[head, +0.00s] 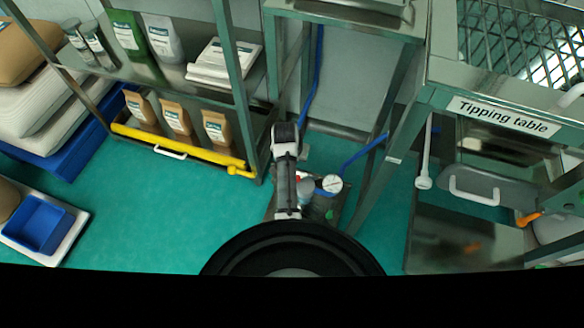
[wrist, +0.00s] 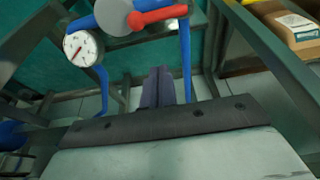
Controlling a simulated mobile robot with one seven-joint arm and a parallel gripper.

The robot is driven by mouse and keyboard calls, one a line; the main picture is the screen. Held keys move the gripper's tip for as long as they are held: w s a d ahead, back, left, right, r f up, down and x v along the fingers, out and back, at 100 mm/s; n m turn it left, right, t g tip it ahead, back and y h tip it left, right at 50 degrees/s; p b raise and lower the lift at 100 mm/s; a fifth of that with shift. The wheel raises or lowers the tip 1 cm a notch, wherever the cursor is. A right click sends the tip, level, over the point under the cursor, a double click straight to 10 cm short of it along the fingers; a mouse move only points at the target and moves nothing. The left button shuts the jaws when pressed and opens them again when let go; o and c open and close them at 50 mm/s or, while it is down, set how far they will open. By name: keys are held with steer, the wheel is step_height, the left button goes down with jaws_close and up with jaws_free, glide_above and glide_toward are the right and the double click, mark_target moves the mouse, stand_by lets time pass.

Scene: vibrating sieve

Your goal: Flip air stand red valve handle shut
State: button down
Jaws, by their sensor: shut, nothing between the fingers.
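The red valve handle (wrist: 160,15) shows at the top of the wrist view, lying nearly level across the picture beside a grey round part (wrist: 118,16). The white pressure gauge (wrist: 82,46) of the air stand is left of it, with blue hoses around. My gripper (wrist: 158,72) is shut and empty, its fingertips below the handle in the picture; I cannot tell the gap in depth. In the head view the gauge (head: 332,183) shows just right of my arm; my arm hides most of the stand, and the handle is not clear there.
A steel shelf with brown bags (head: 175,118) and a yellow bar (head: 180,147) stands on the left. The tipping table (head: 505,113) stands on the right. A steel frame leg (head: 375,165) and a blue hose (head: 362,152) are close to the stand. Green floor (head: 120,195) is open at left.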

steer(key=b+x, duration=0.1)
steer(key=x, duration=0.9)
steer(key=shift+w+f, duration=0.1)
steer(key=shift+f, duration=0.1)
steer(key=shift+s+a+r+p, duration=0.2)
steer(key=shift+s+a+r, duration=0.05)
steer(key=shift+s, duration=0.35)
steer(key=shift+s+a+r+p, duration=0.15)
steer(key=shift+s+a+r, duration=0.1)
steer(key=shift+s, duration=0.3)
steer(key=shift+s+a+r, duration=0.1)
steer(key=shift+s+a, duration=0.1)
steer(key=shift+s, duration=0.55)
